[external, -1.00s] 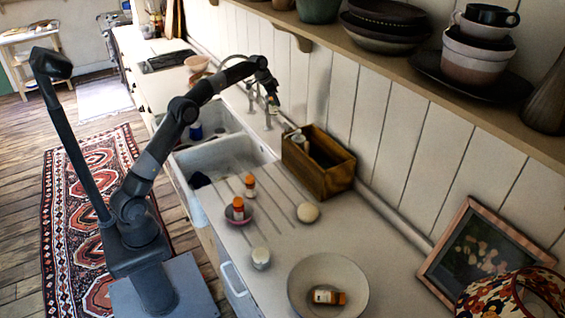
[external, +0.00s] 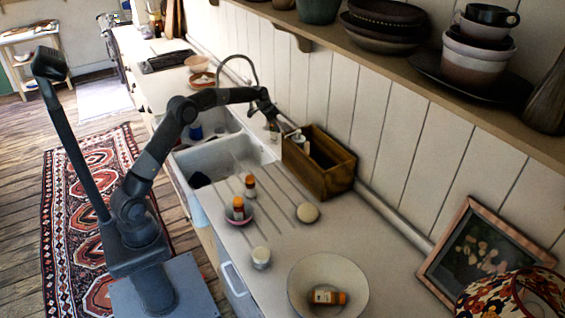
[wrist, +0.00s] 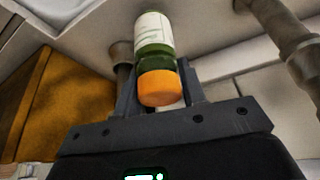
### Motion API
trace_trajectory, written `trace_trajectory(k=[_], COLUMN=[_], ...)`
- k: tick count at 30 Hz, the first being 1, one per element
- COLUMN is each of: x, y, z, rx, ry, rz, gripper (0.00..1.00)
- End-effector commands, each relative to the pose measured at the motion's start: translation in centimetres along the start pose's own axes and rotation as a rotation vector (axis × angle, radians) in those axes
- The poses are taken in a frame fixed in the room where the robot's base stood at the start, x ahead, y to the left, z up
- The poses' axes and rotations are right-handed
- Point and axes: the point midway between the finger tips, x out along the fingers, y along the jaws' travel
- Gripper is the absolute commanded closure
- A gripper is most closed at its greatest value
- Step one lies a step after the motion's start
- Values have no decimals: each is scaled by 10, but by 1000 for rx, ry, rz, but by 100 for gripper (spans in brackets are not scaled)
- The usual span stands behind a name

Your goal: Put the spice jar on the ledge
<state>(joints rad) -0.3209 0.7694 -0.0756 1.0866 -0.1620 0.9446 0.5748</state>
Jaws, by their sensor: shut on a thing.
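My gripper (external: 273,124) is low over the rear edge of the sink, by the faucet and left of the wooden box. In the wrist view, my gripper (wrist: 158,95) is shut on the spice jar (wrist: 153,35), which has an orange cap, green glass and a white label. The cap is nearest the wrist and the base points away. In the external view the held jar is small and hard to make out. A pale ledge (wrist: 205,25) shows beyond the jar; I cannot tell whether the base touches it.
The wooden box (external: 325,180) stands close on the right. Other orange-capped jars stand on the drainboard (external: 249,187), in a pink dish (external: 238,208) and lie in a white bowl (external: 328,297). The faucet (external: 240,60) rises behind my gripper. A long shelf (external: 400,65) holds crockery.

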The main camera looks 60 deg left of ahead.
Motion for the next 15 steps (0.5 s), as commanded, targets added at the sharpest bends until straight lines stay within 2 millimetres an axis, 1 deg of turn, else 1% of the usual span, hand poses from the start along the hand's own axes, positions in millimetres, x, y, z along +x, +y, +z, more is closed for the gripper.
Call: trace_trajectory(k=[1, 3, 14, 15], x=[8, 14, 18, 18], y=[0, 0, 0, 0], z=[4, 6, 8, 7], rx=[-1, -1, -1, -1], ry=[-2, -1, 0, 0], rz=[1, 0, 0, 0], gripper=[88, 88, 88, 59])
